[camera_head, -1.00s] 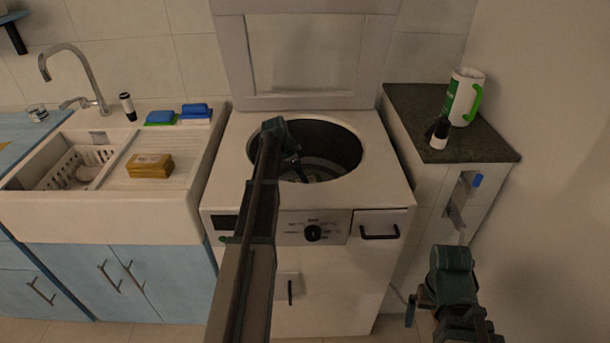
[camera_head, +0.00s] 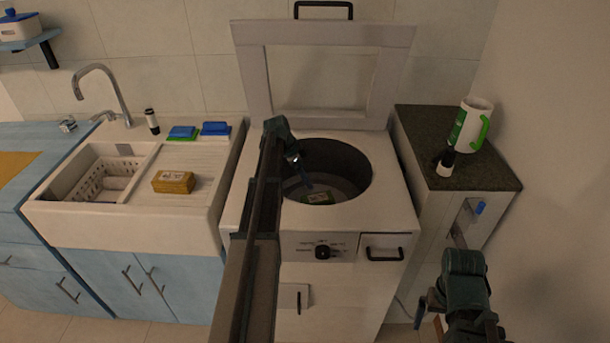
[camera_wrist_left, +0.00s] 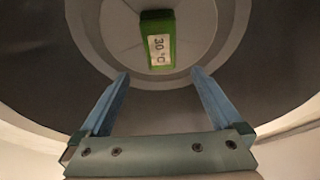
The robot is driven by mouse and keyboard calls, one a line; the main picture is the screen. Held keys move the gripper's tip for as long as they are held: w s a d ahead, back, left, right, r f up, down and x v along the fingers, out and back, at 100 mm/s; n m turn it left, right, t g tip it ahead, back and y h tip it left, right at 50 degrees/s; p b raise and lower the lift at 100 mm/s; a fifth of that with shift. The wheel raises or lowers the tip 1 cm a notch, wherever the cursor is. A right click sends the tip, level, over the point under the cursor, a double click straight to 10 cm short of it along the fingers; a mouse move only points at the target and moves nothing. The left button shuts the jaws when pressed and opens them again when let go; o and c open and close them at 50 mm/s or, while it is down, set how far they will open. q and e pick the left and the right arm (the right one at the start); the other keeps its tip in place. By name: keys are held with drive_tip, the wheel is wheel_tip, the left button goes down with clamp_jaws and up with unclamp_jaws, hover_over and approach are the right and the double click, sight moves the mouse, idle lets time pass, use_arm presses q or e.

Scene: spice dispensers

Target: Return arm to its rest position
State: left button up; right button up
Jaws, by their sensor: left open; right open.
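My left arm reaches up over the open top-loading washer (camera_head: 231,195). My left gripper (camera_head: 303,177) hangs over the round drum opening, open and empty. In the left wrist view the two blue fingers of my left gripper (camera_wrist_left: 158,76) are spread apart. A green box with a "30 °C" label (camera_wrist_left: 157,40) lies on the drum floor beyond the fingertips, apart from them. It also shows in the head view (camera_head: 318,198). My right gripper (camera_head: 430,312) is low at the right, open and empty, in front of the dark-topped cabinet.
The washer lid (camera_head: 244,75) stands raised behind the drum. The sink (camera_head: 135,232) at left has a yellow box (camera_head: 173,182) and sponges (camera_head: 182,132).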

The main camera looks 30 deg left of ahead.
sight(318, 198)
use_arm(q)
drive_tip(key=shift+f, duration=0.1)
drive_tip(key=b+x, duration=1.2)
drive_tip(key=x, duration=0.1)
drive_tip(key=shift+d+f+b, duration=0.2)
drive_tip(key=shift+b, duration=0.15)
drive_tip(key=shift+r, duration=0.15)
